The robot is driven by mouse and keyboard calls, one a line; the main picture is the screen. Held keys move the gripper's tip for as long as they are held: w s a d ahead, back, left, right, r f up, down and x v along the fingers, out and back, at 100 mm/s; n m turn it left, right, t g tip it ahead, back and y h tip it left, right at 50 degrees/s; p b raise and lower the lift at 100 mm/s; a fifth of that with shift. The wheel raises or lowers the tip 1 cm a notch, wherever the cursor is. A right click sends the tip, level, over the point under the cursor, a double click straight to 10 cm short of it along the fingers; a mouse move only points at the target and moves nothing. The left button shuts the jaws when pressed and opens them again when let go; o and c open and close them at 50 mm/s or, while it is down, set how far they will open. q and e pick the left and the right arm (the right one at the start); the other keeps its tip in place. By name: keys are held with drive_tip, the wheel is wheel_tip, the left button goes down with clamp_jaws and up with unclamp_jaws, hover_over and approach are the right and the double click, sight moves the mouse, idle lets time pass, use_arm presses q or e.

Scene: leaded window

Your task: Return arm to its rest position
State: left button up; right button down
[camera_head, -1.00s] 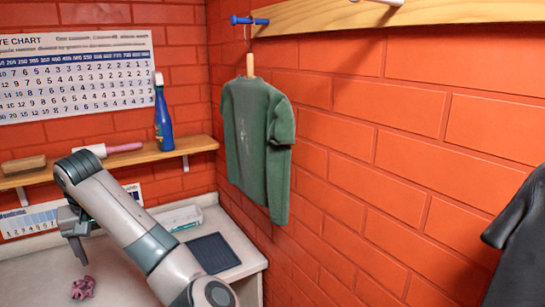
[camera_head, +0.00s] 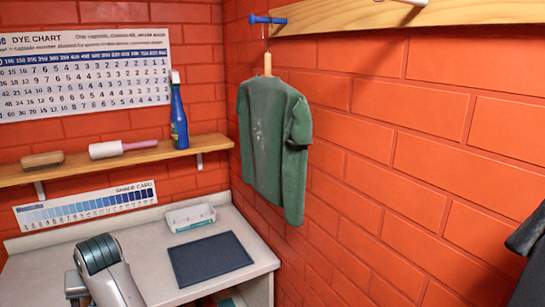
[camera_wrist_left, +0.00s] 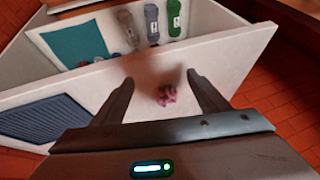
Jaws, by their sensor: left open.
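My left arm (camera_head: 105,270) shows at the lower left of the head view, over the white counter (camera_head: 150,255). Its gripper cannot be made out there. In the left wrist view my left gripper (camera_wrist_left: 160,78) is open, its two fingers wide apart. A small pink crumpled thing (camera_wrist_left: 166,96) shows between the fingers in the picture, apparently on the counter beyond them and not held. My right gripper is in neither view.
A green shirt (camera_head: 268,140) hangs from a blue peg (camera_head: 268,20). A shelf (camera_head: 110,160) holds a blue bottle (camera_head: 179,112), a lint roller (camera_head: 108,149) and a brush (camera_head: 42,160). On the counter are a dark ribbed mat (camera_head: 210,258) and a white tray (camera_head: 190,216).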

use_arm(q)
drive_tip(key=s+d+f+m+t, duration=0.1)
drive_tip(key=s+d+f+m, duration=0.15)
drive_tip(key=s+f, duration=0.4)
drive_tip(key=s+d+f+m+t, duration=0.1)
drive_tip(key=s+d+f+m, duration=0.1)
drive_tip(key=s+d+f, duration=0.35)
drive_tip(key=s+d+f+m+g+h, duration=0.1)
drive_tip(key=s+d+f+h, duration=0.15)
drive_tip(key=s+d, duration=0.35)
drive_tip(key=s+d+f+m+h, duration=0.1)
drive_tip(key=s+d+f, duration=0.3)
drive_tip(key=s, duration=0.4)
drive_tip(key=s+d+f+m+g+h, duration=0.1)
drive_tip(key=s+d+f+m+h, duration=0.1)
drive_tip(key=s+d+f, duration=0.35)
wheel_tip(320, 180, down, 27)
drive_tip(key=s+a+g, duration=0.1)
drive_tip(key=s, duration=0.2)
drive_tip(key=s+a+f+g, duration=0.1)
drive_tip(key=s+a+f, duration=0.2)
drive_tip(key=s+f, duration=1.4)
drive_tip(key=shift+s+a+f, duration=0.15)
drive_tip(key=shift+s+f, duration=0.05)
drive_tip(key=shift+s, duration=0.1)
